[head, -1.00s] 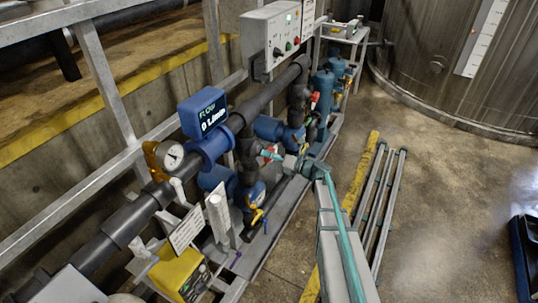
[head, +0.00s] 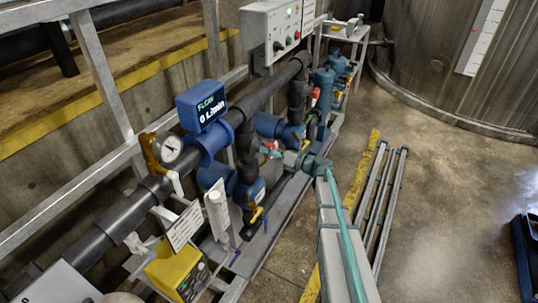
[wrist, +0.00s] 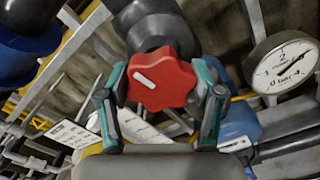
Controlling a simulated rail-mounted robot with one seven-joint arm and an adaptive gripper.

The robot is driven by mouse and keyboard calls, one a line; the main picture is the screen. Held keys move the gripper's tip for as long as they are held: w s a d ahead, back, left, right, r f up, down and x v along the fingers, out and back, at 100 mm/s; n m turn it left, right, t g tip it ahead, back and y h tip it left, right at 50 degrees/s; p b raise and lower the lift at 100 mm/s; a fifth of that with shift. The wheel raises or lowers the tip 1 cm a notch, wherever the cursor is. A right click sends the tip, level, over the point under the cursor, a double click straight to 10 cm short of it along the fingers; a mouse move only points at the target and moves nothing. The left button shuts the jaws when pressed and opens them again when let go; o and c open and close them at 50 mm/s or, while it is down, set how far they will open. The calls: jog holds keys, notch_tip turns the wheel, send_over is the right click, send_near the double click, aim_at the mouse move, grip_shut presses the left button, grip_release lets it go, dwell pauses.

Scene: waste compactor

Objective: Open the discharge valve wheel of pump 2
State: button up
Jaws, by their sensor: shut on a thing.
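A red lobed valve wheel (wrist: 162,79) with a white mark on its face sits at the end of a dark pipe fitting in the wrist view. The mark slants from upper left to lower right. My gripper (wrist: 161,88) is shut on the wheel, with one teal finger on each side of it. In the head view my gripper (head: 271,150) reaches in from the right to the dark vertical pipe, and only a little red shows between the fingers. Which pump number this wheel belongs to cannot be read.
A blue flow display (head: 203,106) reads 0 L/min. A pressure gauge (head: 172,148), another red wheel (head: 315,93) and a grey control box (head: 272,36) stand nearby. Grey rails (head: 383,195) lie on the floor at right; open floor lies beyond.

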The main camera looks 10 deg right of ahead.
jog(key=n+b, duration=0.4)
jog(key=b, duration=0.1)
jog(key=n+b, duration=0.2)
jog(key=shift+f+n+b, duration=0.3)
jog(key=shift+f+b, duration=0.05)
jog(key=shift+b, duration=0.05)
jog(key=n+b, duration=0.3)
jog(key=b, duration=0.1)
jog(key=n+b, duration=0.4)
jog(key=shift+w+b, duration=0.1)
jog(key=shift+b, duration=0.2)
jog(key=n+b, duration=0.6)
jog(key=b, duration=0.1)
jog(key=shift+r, duration=0.1)
jog(key=n+b, duration=0.6)
jog(key=b, duration=0.1)
jog(key=shift+d+n+b, duration=0.1)
jog(key=shift+n+b, duration=0.2)
jog(key=shift+n, duration=0.1)
jog(key=n+b, duration=0.6)
jog(key=b, duration=0.1)
jog(key=shift+r, duration=0.1)
jog(key=n+b, duration=0.6)
jog(key=shift+n+b, duration=0.4)
jog(key=n+b, duration=0.9)
jog(key=shift+n, duration=0.4)
jog(key=shift+r+n+b, duration=0.2)
jog(key=shift+n+b, duration=0.9)
jog(key=shift+n, duration=0.3)
